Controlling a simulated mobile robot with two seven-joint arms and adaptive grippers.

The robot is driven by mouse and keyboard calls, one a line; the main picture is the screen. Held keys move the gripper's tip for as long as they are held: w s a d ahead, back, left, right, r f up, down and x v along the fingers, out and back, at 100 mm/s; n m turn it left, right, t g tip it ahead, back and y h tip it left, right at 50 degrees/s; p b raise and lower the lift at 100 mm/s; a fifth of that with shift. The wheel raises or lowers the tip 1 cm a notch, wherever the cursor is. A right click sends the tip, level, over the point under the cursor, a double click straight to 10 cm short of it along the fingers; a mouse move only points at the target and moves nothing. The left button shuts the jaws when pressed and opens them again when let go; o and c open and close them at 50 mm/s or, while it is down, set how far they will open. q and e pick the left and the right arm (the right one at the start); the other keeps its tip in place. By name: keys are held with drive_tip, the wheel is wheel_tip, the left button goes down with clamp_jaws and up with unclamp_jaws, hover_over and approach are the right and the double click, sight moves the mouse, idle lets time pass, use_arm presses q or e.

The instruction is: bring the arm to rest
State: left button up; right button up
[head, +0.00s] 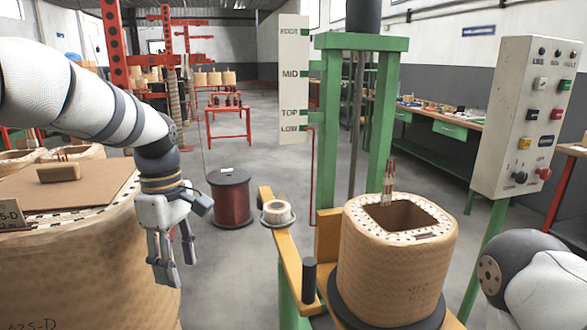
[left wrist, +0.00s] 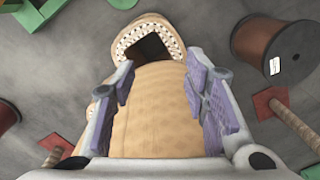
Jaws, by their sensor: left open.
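My left gripper (head: 168,262) hangs from the left arm, fingers pointing down, beside the large wrapped coil (head: 85,265) at the left. Its jaws are open, with nothing held between them. In the left wrist view the two purple-padded fingers (left wrist: 165,95) stand apart, with a tan wrapped coil (left wrist: 155,120) behind the gap; I cannot tell whether they touch it. Part of my right arm shows at the lower right of the head view, but its gripper is not in view.
A second wrapped coil (head: 395,265) stands on a green press frame (head: 385,120). A dark red wire spool (head: 231,200) is on the floor between the coils. A grey control box (head: 530,115) stands at the right. Open floor (head: 245,255) lies ahead of the left gripper.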

use_arm(q)
drive_tip(key=s+f+m, duration=0.3)
drive_tip(key=s+f, duration=0.4)
drive_tip(key=f, duration=0.4)
drive_tip(key=s+f+m, duration=0.3)
drive_tip(key=s+f, duration=0.4)
drive_tip(key=f, duration=0.5)
drive_tip(key=s+a+f+m, duration=0.1)
drive_tip(key=s+f+m, duration=0.2)
drive_tip(key=s, duration=0.9)
drive_tip(key=s+f+m, duration=0.3)
drive_tip(key=s+m, duration=0.2)
drive_tip(key=s, duration=0.8)
drive_tip(key=shift+s+a+g, duration=0.2)
drive_tip(key=shift+a+g, duration=0.2)
